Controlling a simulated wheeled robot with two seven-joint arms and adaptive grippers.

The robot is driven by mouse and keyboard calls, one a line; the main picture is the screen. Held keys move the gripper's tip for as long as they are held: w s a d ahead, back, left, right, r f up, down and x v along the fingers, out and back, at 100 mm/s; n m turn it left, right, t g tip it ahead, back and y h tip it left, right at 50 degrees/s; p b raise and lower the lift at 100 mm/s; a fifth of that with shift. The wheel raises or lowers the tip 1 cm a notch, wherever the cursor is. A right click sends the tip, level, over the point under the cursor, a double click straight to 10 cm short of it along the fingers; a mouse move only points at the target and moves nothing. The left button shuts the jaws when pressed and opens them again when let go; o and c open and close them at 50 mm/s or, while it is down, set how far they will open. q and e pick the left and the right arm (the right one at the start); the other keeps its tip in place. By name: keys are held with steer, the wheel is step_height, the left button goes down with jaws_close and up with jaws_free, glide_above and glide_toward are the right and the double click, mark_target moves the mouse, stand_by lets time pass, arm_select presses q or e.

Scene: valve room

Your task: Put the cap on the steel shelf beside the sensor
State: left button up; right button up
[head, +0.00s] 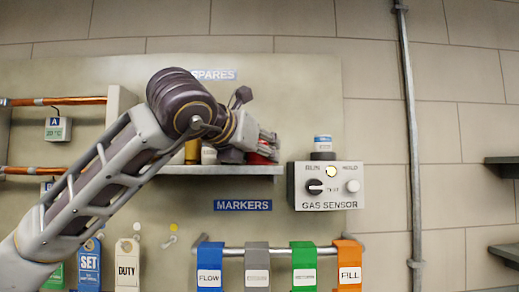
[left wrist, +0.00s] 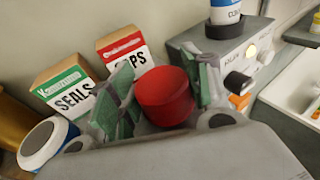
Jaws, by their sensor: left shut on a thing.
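My left gripper (head: 268,145) is shut on the red cap (left wrist: 165,97), with one finger on each side of it in the left wrist view. In the head view the cap (head: 262,153) shows only in part behind the fingers, at the right end of the steel shelf (head: 215,171). I cannot tell whether it touches the shelf. The grey gas sensor (head: 327,202) is on the wall just right of the shelf end; it also shows in the left wrist view (left wrist: 208,45). My right gripper is not in view.
A seals box (left wrist: 66,88) and a red-labelled box (left wrist: 123,50) stand behind the cap, with a white-and-blue container (left wrist: 42,145) to the left. A small jar (head: 323,143) stands on the sensor. Coloured tags (head: 303,265) hang from a bar below.

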arm_select(q)
steer(key=shift+f, duration=0.2)
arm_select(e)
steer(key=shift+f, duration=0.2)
arm_select(q)
steer(key=o, duration=0.7)
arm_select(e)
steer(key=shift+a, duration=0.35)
arm_select(q)
steer(key=shift+r, duration=0.2)
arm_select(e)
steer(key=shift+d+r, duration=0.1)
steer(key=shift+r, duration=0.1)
arm_select(q)
steer(key=b+v, duration=0.3)
steer(key=v, duration=0.9)
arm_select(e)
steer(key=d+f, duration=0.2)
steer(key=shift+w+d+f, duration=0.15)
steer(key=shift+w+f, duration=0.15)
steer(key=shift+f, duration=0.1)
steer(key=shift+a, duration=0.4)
